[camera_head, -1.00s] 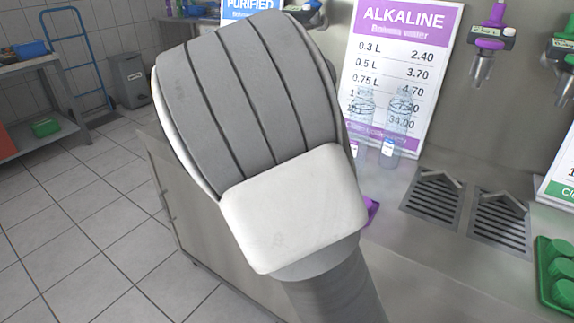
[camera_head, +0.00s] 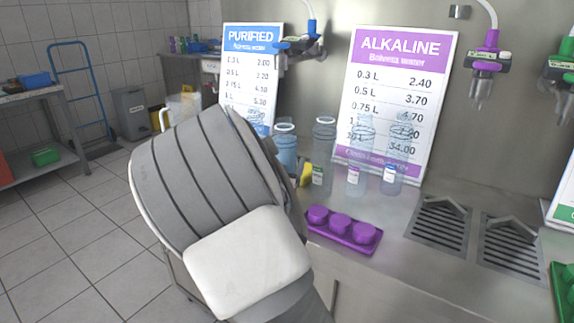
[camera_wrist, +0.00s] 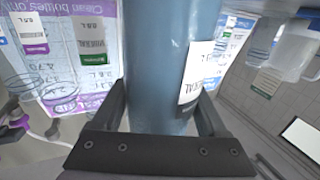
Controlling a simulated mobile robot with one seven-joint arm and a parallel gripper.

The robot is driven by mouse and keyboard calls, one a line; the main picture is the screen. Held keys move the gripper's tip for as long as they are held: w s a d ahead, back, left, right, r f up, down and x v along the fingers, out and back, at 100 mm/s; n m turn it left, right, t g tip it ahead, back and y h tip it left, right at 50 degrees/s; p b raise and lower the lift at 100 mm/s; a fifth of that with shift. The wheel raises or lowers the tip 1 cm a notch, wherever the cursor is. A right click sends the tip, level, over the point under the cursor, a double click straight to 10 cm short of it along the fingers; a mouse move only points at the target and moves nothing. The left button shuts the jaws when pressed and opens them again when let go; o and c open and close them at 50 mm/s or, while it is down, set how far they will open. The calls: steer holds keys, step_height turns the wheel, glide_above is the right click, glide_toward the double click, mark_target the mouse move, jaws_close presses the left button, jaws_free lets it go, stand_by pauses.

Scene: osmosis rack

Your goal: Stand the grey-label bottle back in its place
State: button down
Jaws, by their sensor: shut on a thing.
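My gripper (camera_wrist: 160,115) is shut on a blue-tinted bottle (camera_wrist: 158,60), with one dark finger on each side of it. A white label (camera_wrist: 197,72) with dark print, partly cut by the bottle's curve, faces right; I cannot tell its band colour. A blue-tinted bottle (camera_head: 285,150) shows just past the arm, probably the held one.
A purple tray with round caps (camera_head: 343,230) lies on the counter in front of the bottles. Drain grates (camera_head: 438,226) are to the right. The ALKALINE sign (camera_head: 395,95) and PURIFIED sign (camera_head: 252,75) stand behind.

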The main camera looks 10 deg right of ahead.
steer(key=shift+f, duration=0.1)
jaws_free()
